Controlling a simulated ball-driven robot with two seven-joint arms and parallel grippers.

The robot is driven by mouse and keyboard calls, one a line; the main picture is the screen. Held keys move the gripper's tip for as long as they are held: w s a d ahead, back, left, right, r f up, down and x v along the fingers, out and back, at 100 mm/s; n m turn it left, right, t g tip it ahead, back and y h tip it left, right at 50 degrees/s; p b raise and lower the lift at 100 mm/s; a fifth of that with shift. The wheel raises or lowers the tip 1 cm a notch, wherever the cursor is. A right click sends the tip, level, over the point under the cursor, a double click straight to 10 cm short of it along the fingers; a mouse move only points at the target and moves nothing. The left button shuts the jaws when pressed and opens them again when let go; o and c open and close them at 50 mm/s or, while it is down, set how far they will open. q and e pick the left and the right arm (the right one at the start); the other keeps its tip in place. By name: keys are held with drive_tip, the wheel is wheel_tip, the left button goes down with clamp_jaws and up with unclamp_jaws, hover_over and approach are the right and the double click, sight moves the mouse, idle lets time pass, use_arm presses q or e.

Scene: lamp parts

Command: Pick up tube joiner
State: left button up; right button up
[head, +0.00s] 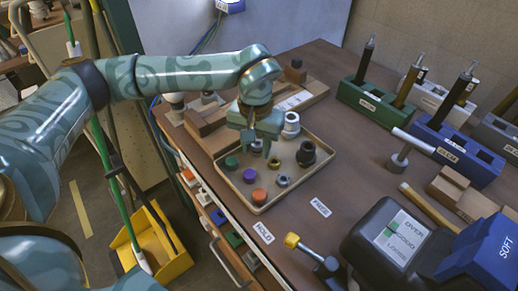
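A tan tray (316,143) on the brown workbench holds several small fittings. They include a green cap (232,162), a purple cap (249,175), an orange cap (259,196), a brass ring (274,163), a small grey ring (283,181) and a larger dark fitting (306,153). A pale stepped fitting (291,125) stands at the tray's far side. I cannot tell which piece is the tube joiner. My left gripper (256,150) points down over the tray's far left part, with its fingers apart and nothing visible between them. My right gripper is out of view.
Green (370,103) and blue (455,148) blocks holding upright tools stand at the back right.

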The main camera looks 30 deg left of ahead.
use_arm(q)
drive_tip(key=shift+r, duration=0.15)
drive_tip(key=c, duration=0.7)
drive_tip(key=shift+c, duration=0.2)
